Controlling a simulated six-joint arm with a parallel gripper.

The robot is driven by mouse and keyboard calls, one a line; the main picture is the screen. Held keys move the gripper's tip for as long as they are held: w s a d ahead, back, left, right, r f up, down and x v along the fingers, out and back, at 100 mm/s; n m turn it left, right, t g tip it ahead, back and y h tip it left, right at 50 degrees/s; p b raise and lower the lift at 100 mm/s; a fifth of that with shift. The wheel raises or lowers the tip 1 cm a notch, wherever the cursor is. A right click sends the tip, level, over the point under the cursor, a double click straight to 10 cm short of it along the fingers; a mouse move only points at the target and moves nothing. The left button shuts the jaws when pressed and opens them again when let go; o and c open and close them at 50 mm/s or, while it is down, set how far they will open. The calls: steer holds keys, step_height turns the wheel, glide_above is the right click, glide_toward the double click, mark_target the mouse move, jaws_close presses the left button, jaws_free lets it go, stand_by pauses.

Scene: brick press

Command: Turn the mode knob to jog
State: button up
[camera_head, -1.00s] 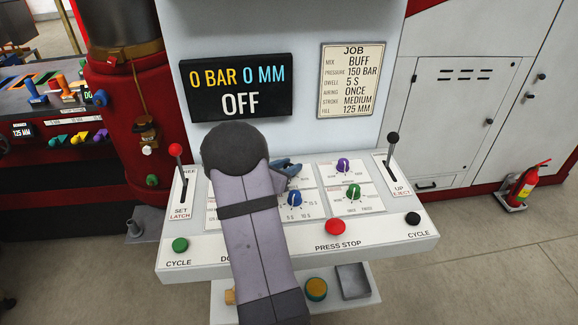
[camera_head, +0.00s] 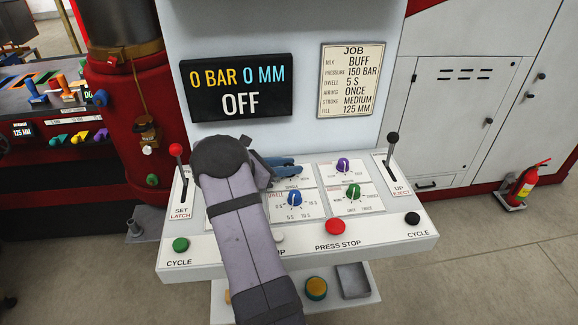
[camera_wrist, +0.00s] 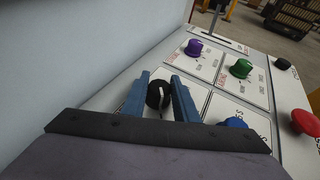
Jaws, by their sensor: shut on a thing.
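A black knob (camera_wrist: 154,97) with a white pointer line sits between my blue fingers in the wrist view. I take it for the mode knob, but its label is too hidden to read. My gripper (camera_wrist: 159,82) is shut on this knob, one finger on each side. In the head view my gripper (camera_head: 284,162) is at the back of the panel (camera_head: 300,248), and the knob is hidden behind it and my arm. The display (camera_head: 237,87) reads 0 BAR, 0 MM and OFF.
A purple knob (camera_head: 344,166), a blue knob (camera_head: 294,200) and a green knob (camera_head: 353,192) stand close by. A red-tipped lever (camera_head: 177,151) is at left, a black-tipped lever (camera_head: 392,138) at right. A red press stop button (camera_head: 335,227) is in front.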

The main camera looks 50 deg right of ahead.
steer(key=shift+r, duration=0.1)
steer(key=o, duration=1.1)
steer(key=shift+c, duration=0.2)
steer(key=shift+b+v, duration=1.15)
steer(key=shift+v, duration=2.5)
